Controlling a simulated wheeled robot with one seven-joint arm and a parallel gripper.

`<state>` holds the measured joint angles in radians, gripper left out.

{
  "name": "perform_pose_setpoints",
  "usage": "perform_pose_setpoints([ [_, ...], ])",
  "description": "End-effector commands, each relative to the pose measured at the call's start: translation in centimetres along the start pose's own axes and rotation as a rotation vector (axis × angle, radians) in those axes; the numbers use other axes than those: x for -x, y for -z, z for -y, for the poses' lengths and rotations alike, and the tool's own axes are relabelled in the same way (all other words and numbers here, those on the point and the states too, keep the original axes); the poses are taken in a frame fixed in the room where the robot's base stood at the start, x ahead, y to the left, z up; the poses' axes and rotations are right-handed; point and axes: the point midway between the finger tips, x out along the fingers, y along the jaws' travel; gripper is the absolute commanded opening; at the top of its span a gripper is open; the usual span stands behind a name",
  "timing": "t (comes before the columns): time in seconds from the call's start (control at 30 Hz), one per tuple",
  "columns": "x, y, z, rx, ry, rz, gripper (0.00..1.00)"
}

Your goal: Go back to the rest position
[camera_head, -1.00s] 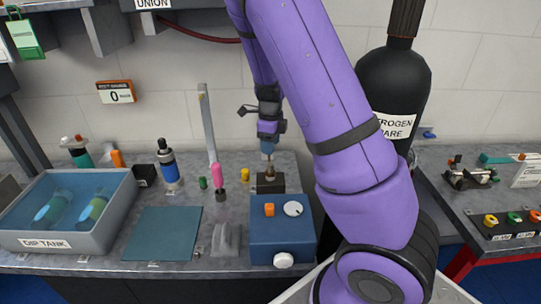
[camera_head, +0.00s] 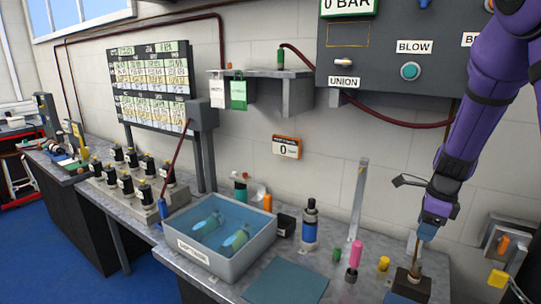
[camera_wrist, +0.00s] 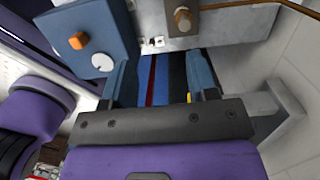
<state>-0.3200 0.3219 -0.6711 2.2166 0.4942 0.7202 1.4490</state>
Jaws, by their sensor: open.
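My gripper (camera_head: 426,238) is at the right of the head view, pointing down over a dark block (camera_head: 408,284) with a brass-coloured upright part. In the wrist view my gripper (camera_wrist: 155,78) has its two blue fingers spread apart, with nothing held between them. The brass-coloured part (camera_wrist: 183,18) shows beyond the fingers there, apart from them. My purple arm comes down from the upper right of the head view. No marked rest position shows.
A dip tank (camera_head: 190,253) with bottles, a blue bottle (camera_head: 309,228), a pink-handled tool (camera_head: 354,258) and a teal mat (camera_head: 286,283) stand on the bench left of my gripper. A control panel (camera_head: 385,65) hangs above. A blue box (camera_wrist: 90,38) is near the fingers.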

Motion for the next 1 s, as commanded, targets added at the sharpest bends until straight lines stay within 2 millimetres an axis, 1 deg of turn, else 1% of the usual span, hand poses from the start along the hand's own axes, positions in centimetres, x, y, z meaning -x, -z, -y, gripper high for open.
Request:
perform_pose_setpoints([
  [0.03,1.3,-0.3,-0.9,0.076,0.003,0.030,0.54],
  [0.2,4.9,-1.2,-4.0,0.364,0.023,0.094,0.54],
  [0.37,8.3,-1.6,-7.1,0.639,0.067,0.131,0.54],
  [0.53,11.6,-1.6,-10.5,0.933,0.132,0.138,0.54],
  [0.7,14.6,-1.1,-14.1,1.226,0.210,0.104,0.54],
  [0.87,16.9,-0.3,-17.6,1.497,0.284,0.031,0.54],
  [1.0,18.5,0.7,-20.6,1.725,0.339,-0.067,0.54],
])
